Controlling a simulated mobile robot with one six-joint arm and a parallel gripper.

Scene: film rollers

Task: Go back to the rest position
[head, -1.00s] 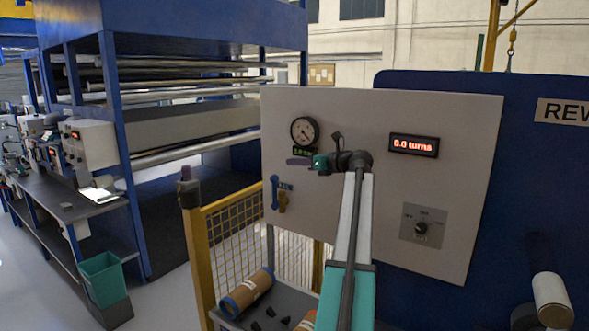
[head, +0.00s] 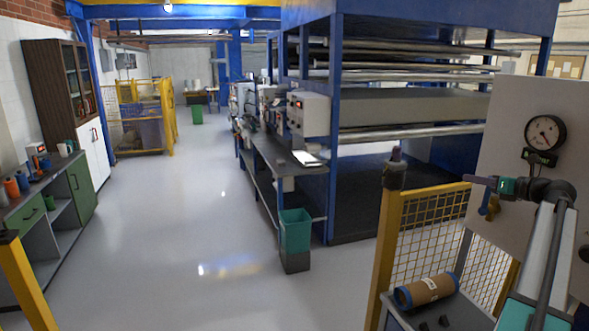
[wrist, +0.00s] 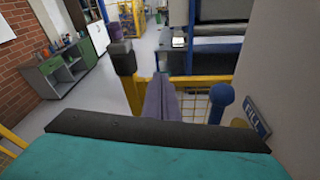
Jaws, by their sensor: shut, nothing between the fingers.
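My gripper (head: 474,180) is at the right of the head view, in front of the left edge of the grey control panel (head: 507,115). It sits left of and below the round pressure gauge (head: 545,132). Its purple fingers also show in the wrist view (wrist: 160,97), pressed together and empty. They point toward the yellow mesh fence. My arm (head: 535,265) rises from the lower right of the head view, bent at the wrist.
A yellow mesh fence (head: 428,236) stands beside the panel, with a brown roll (head: 427,290) on a grey cart near it. A blue machine frame (head: 335,130) and a teal bin (head: 295,231) stand beyond. Open floor (head: 190,240) lies left of centre. Green cabinets (head: 82,188) line the left wall.

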